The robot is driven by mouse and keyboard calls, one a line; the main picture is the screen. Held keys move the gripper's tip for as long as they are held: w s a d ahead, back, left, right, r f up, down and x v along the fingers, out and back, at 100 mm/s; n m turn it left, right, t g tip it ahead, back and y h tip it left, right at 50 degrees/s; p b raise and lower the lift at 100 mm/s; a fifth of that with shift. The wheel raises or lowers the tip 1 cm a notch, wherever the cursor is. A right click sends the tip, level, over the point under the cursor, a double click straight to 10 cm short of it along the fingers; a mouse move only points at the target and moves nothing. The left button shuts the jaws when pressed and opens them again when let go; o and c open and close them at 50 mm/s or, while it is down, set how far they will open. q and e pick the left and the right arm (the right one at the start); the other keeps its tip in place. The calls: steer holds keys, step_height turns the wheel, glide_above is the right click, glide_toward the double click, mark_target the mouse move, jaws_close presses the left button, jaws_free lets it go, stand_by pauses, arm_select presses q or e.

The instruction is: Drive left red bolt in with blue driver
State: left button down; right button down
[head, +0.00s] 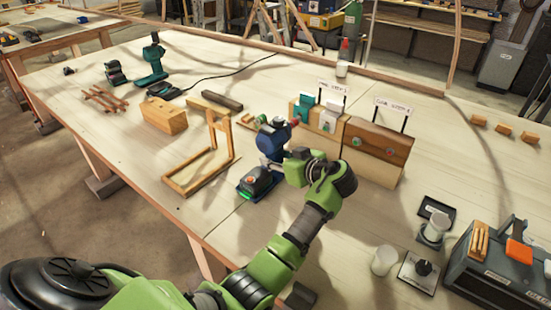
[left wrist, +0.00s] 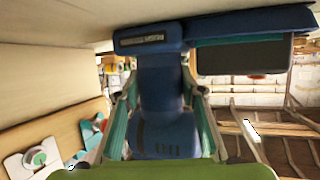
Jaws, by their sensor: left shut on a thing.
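The blue driver (head: 271,138) is held upright above the bench in my left gripper (head: 284,160). In the left wrist view the gripper's fingers (left wrist: 165,120) close on both sides of the driver's blue handle (left wrist: 160,85). A small red spot (head: 295,122), perhaps a red bolt, shows beside the driver's head, at the left end of the left wooden block (head: 318,154). Teal and pale plates (head: 328,121) are on that block. The right block (head: 372,165) carries a green and a red bolt head (head: 390,152). Whether the driver's tip touches anything cannot be told. My right gripper is not in view.
A dark charger (head: 258,181) with a green light sits below the driver. A wooden frame (head: 188,183) stands to its left. White cups (head: 384,260) and a grey toolbox (head: 505,265) are at the right. The bench between the blocks and the back edge is mostly clear.

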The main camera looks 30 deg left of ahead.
arm_select(q)
steer(key=shift+w+r, duration=0.15)
steer(key=shift+r, duration=0.1)
stand_by(0.3)
